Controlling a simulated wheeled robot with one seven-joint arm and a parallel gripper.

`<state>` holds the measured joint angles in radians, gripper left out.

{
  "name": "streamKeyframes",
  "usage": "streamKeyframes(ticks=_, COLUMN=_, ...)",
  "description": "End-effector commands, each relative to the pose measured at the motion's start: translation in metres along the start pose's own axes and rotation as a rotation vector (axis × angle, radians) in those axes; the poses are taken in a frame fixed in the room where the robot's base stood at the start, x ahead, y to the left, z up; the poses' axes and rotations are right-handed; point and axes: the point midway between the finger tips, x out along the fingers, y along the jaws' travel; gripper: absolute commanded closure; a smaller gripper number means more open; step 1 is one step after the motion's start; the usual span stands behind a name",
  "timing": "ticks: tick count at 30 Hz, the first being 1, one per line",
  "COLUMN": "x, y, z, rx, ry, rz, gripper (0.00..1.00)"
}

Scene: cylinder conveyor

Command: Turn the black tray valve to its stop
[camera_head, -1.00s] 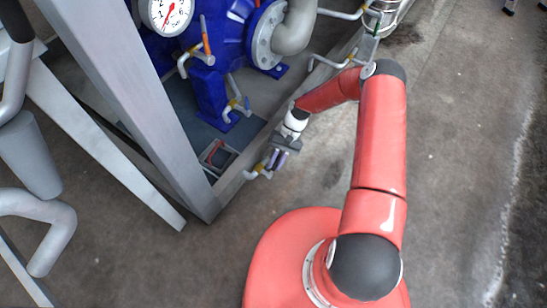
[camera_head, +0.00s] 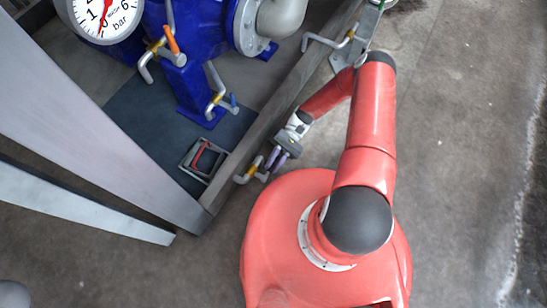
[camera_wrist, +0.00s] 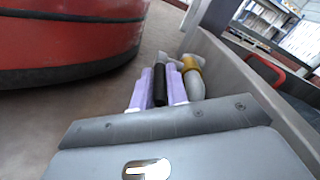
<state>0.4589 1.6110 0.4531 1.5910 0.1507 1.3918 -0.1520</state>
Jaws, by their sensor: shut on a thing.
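The tray valve is a small pipe fitting with a brass-coloured body (camera_wrist: 190,64) and a grey elbow, low on the outer side of the skid frame. Its black handle (camera_wrist: 158,86) sits between the two purple fingers of my gripper (camera_wrist: 160,88) in the wrist view. My gripper is shut on the handle. In the head view my gripper (camera_head: 276,160) is at the valve's pipe (camera_head: 251,172), just outside the frame beam. The handle is mostly hidden by the fingers there, and its exact angle is hard to tell.
The grey frame beam (camera_head: 282,108) runs close beside the gripper. Behind it are a dark tray floor (camera_head: 140,105), a small square drain opening (camera_head: 203,160), a blue pump (camera_head: 194,80) and a pressure gauge (camera_head: 105,14). Open concrete floor (camera_head: 450,120) lies to the right.

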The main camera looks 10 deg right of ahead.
Motion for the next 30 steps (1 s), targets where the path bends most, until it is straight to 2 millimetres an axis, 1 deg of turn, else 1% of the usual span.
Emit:
streamKeyframes(ticks=6, x=0.0016, y=0.0020, z=-0.0029, rx=-0.001, ry=-0.035, rz=-0.027, gripper=1.00)
streamKeyframes(ticks=19, x=0.0023, y=0.0027, z=-0.0033, rx=0.001, ry=-0.043, rz=-0.033, gripper=1.00)
streamKeyframes(ticks=20, x=0.0023, y=0.0028, z=-0.0033, rx=0.001, ry=-0.042, rz=-0.033, gripper=0.83)
streamKeyframes(ticks=24, x=0.0023, y=0.0029, z=-0.0031, rx=0.001, ry=-0.043, rz=-0.032, gripper=0.65)
streamKeyframes(ticks=25, x=0.0023, y=0.0029, z=-0.0030, rx=0.001, ry=-0.043, rz=-0.031, gripper=0.63)
streamKeyframes(ticks=30, x=0.0021, y=0.0025, z=-0.0026, rx=0.000, ry=-0.044, rz=-0.031, gripper=0.63)
